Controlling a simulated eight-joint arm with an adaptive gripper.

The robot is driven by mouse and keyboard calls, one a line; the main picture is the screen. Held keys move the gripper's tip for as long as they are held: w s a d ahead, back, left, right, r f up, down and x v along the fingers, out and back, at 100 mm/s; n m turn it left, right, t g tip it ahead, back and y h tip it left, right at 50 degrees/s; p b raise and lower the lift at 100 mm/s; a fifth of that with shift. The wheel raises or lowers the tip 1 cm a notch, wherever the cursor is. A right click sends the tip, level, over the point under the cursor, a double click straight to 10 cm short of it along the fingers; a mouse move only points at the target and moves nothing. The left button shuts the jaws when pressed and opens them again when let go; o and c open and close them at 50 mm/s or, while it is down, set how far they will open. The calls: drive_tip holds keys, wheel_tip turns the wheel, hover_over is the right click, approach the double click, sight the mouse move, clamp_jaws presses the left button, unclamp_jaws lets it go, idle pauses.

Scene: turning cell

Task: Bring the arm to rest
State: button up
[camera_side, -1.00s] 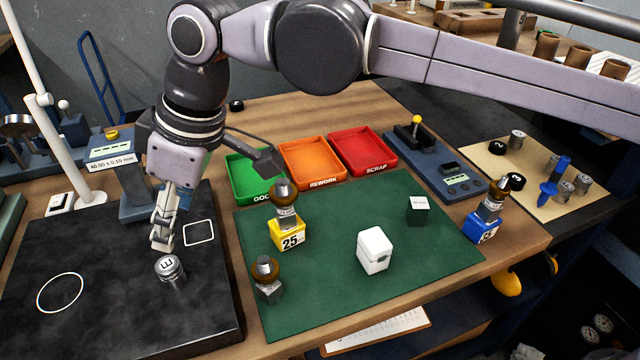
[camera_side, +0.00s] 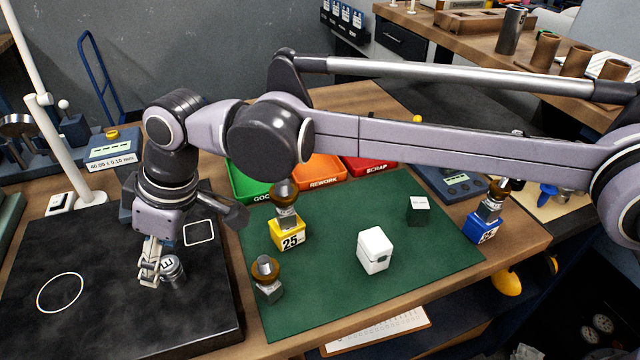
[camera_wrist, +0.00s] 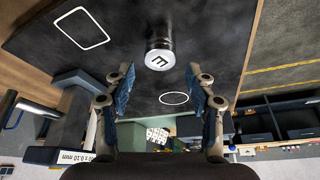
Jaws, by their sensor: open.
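My gripper (camera_side: 149,278) is low over the black surface plate (camera_side: 110,325), just left of a metal cylinder marked E (camera_side: 175,272). In the side view it overlaps the cylinder's left edge; I cannot tell whether they touch. In the wrist view my gripper (camera_wrist: 162,74) has its two fingers wide apart, with nothing between them. The cylinder (camera_wrist: 158,55) stands upright beyond the fingertips there, with its marked top showing. My arm stretches in from the right across the upper part of the side view.
The green mat (camera_side: 330,290) holds a white box (camera_side: 375,250), a dark block (camera_side: 418,212), a yellow 25 block (camera_side: 288,234) and a knobbed metal piece (camera_side: 267,278). A blue block (camera_side: 482,228) sits at its right edge. My arm partly hides the green, orange (camera_side: 318,168) and red bins.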

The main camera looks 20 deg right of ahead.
drive_tip(key=w+d+r, duration=0.2)
drive_tip(key=d+r, duration=0.3)
drive_tip(key=r, duration=0.1)
drive_tip(key=w+d+r, duration=0.3)
drive_tip(key=d+r, duration=0.3)
drive_tip(key=r, duration=0.1)
drive_tip(key=s+d+r+m+t+h, duration=0.1)
drive_tip(key=s+d+m+t+h, duration=0.1)
drive_tip(key=d+m, duration=0.5)
drive_tip(key=shift+s+d+r+m, duration=0.15)
drive_tip(key=shift+s+d+m, duration=0.35)
drive_tip(key=shift+d, duration=1.95)
